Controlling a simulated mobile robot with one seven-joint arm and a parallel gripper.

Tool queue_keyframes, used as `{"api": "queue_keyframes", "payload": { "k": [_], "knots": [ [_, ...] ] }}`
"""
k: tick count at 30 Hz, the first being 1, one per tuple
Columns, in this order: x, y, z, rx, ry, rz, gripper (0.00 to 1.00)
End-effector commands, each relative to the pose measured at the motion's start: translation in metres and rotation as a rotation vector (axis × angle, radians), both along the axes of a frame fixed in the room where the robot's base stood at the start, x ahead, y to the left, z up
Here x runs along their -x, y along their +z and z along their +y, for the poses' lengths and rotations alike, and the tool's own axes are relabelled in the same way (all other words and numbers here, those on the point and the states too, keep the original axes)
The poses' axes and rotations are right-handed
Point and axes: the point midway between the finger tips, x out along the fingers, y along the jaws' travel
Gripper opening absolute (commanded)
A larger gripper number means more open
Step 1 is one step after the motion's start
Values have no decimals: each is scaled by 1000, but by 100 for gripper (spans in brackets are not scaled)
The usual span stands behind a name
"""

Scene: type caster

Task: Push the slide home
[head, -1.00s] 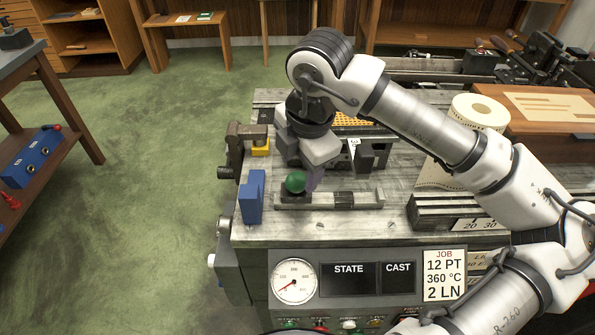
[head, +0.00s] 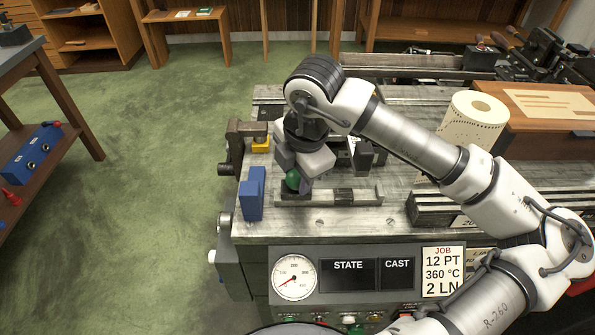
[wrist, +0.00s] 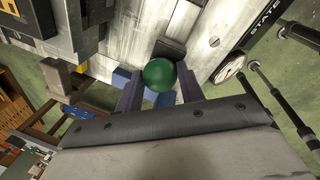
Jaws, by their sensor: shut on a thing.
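The slide is a grey bar in a low track (head: 345,196) along the front of the machine top. A green ball knob (head: 292,179) stands at the track's left end, just right of a blue block (head: 252,195). My gripper (wrist: 160,92) is shut on the green knob, with a dark purple finger on each side of it in the wrist view. In the head view the gripper body hides most of the fingers and the part of the machine behind them. The knob's base is partly hidden.
A yellow block (head: 261,144) and a dark clamp sit at the back left of the machine top. A paper roll (head: 474,115) stands to the right. The panel with a gauge (head: 294,277) is below the front edge. Green floor lies open on the left.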

Motion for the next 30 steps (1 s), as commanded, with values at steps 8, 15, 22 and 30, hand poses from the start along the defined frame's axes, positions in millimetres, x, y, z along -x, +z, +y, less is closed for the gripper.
{"api": "queue_keyframes", "payload": {
  "k": [8, 15, 22, 30],
  "knots": [
    [-1, -4, -12, 1, -6, -1, 0],
    [0, -2, -44, 1, -5, -2, 0],
    [0, 1, -45, 0, 0, -1, 0],
    [0, 1, -44, -1, 0, -1, 59]
  ]
}}
